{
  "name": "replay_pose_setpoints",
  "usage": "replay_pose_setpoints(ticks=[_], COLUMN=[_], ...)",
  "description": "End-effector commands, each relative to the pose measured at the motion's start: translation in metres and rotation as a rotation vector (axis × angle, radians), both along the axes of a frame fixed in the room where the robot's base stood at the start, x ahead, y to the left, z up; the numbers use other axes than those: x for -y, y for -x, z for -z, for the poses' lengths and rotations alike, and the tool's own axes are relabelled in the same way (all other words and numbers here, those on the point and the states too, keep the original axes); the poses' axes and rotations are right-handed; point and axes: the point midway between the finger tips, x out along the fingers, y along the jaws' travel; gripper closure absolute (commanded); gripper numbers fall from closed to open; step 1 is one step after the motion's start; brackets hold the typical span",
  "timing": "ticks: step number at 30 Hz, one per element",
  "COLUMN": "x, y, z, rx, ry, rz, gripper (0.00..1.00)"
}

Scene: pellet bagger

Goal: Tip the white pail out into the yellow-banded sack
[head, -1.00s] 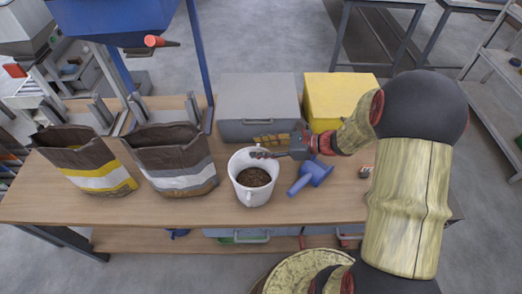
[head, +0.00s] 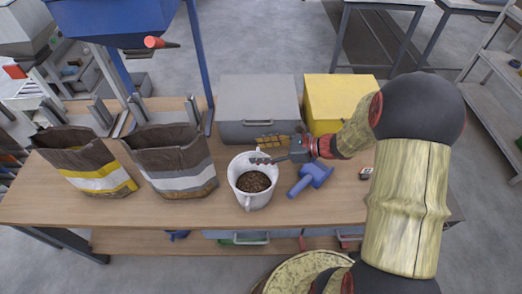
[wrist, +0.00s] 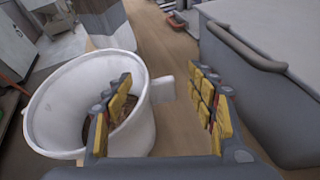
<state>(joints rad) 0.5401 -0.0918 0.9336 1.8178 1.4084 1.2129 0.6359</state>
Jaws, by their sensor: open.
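The white pail (head: 262,198) stands upright on the bench with dark brown pellets (head: 253,181) inside. It also shows at the left in the wrist view (wrist: 60,90). My gripper (head: 264,150) is open at the pail's back right rim. In the wrist view, one finger overlaps the pail's mouth and the other is to the right, outside it. A white tab on the pail (wrist: 162,89) shows between the fingers; I cannot tell whether they touch the pail. The yellow-banded sack (head: 100,180) stands open-topped at the bench's left end.
A grey-banded sack (head: 182,182) stands between the pail and the yellow-banded sack. A grey box (head: 258,105) and a yellow box (head: 340,95) stand behind. A blue scoop (head: 310,178) lies right of the pail. A blue post (head: 200,70) rises behind the sacks.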

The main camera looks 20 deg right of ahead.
Motion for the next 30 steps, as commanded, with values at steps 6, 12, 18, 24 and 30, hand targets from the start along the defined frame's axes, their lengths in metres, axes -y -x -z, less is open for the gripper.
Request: replay_pose_setpoints(ticks=[6, 12, 18, 24, 30], x=[0.0, 0.026, 0.063, 0.088, 0.095], y=[0.0, 0.013, 0.03, 0.046, 0.054], z=[0.002, -0.015, -0.029, -0.039, -0.046], rx=[0.002, 0.0, 0.001, 0.001, 0.006], ry=[0.001, 0.0, 0.001, 0.0, 0.014], rz=[0.0, 0.005, 0.006, 0.003, -0.016], gripper=[0.43, 0.43, 0.43, 0.43, 0.43])
